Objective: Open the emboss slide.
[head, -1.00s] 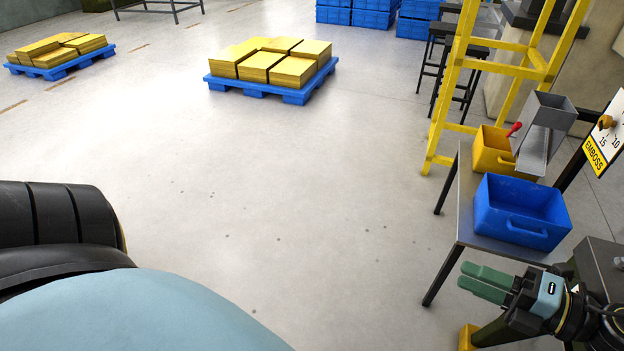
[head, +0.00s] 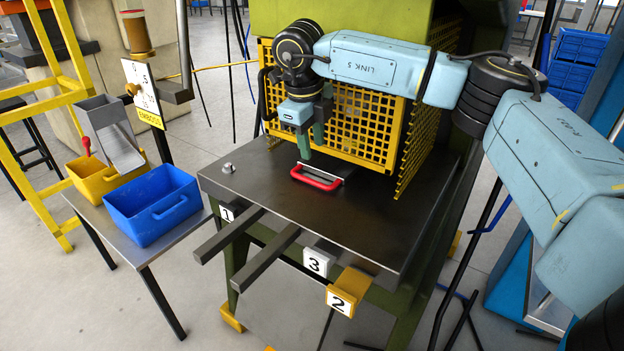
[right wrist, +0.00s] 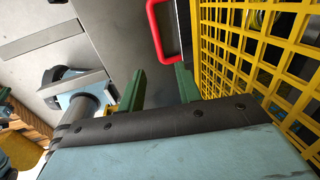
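A red handle (head: 318,181) sits on a small bright metal piece on the dark press table (head: 390,225), in front of the yellow mesh guard. I take it for the emboss slide's handle. It also shows at the top of the right wrist view (right wrist: 181,55). My right gripper (head: 311,143) points down just behind and above the handle, near the guard. In the right wrist view its green fingers (right wrist: 160,88) are apart with nothing between them, and the handle lies beyond the tips. My left gripper is not in view.
The yellow mesh guard (head: 350,105) stands close behind my right gripper. A blue bin (head: 152,205), a yellow bin (head: 102,180) and the EMBOSS dial sign (head: 142,92) stand left.

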